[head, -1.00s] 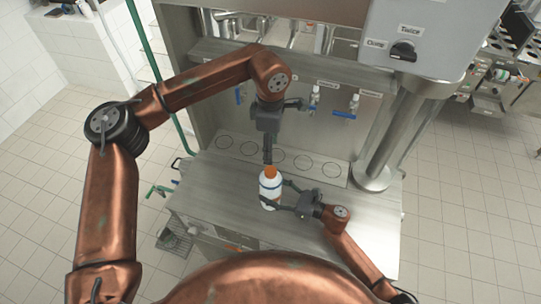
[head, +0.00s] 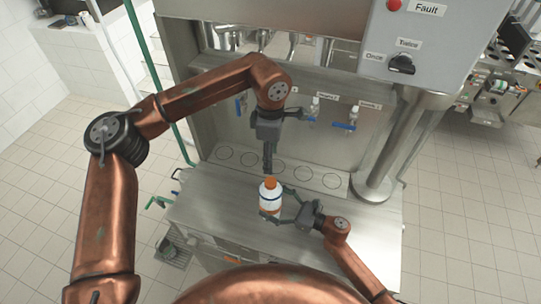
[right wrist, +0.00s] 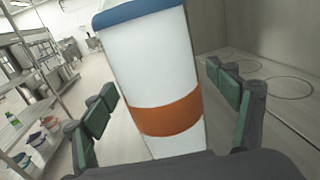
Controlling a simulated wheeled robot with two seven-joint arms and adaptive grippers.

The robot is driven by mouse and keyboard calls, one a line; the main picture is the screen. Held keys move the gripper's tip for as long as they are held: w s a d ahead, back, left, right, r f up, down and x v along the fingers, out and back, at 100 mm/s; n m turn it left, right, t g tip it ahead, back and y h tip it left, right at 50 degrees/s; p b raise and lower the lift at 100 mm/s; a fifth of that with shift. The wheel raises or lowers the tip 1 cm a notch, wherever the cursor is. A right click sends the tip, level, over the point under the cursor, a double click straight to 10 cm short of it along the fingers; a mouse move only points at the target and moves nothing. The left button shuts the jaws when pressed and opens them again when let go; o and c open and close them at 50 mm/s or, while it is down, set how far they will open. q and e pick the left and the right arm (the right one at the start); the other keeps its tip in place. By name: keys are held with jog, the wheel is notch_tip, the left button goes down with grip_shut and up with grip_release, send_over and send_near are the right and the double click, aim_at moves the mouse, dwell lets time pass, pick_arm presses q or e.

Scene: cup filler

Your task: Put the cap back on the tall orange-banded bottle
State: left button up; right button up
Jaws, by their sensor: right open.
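The tall white bottle (head: 270,200) stands upright on the steel counter. In the right wrist view the bottle (right wrist: 150,70) shows a blue upper edge and a wide orange band. An orange cap (head: 270,183) shows at its top in the head view; I cannot tell whether it is seated. My left gripper (head: 268,170) points straight down directly above the cap, its tips at or just over it; its jaw state is unclear. My right gripper (head: 277,203) is open, with its fingers on both sides of the bottle. In the wrist view, gaps show beside it.
Behind are ring marks (head: 302,172), blue-handled taps (head: 345,126) and a thick steel column (head: 395,150). A control box (head: 420,45) with a knob overhangs at the upper right.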

jog(key=v, duration=1.2)
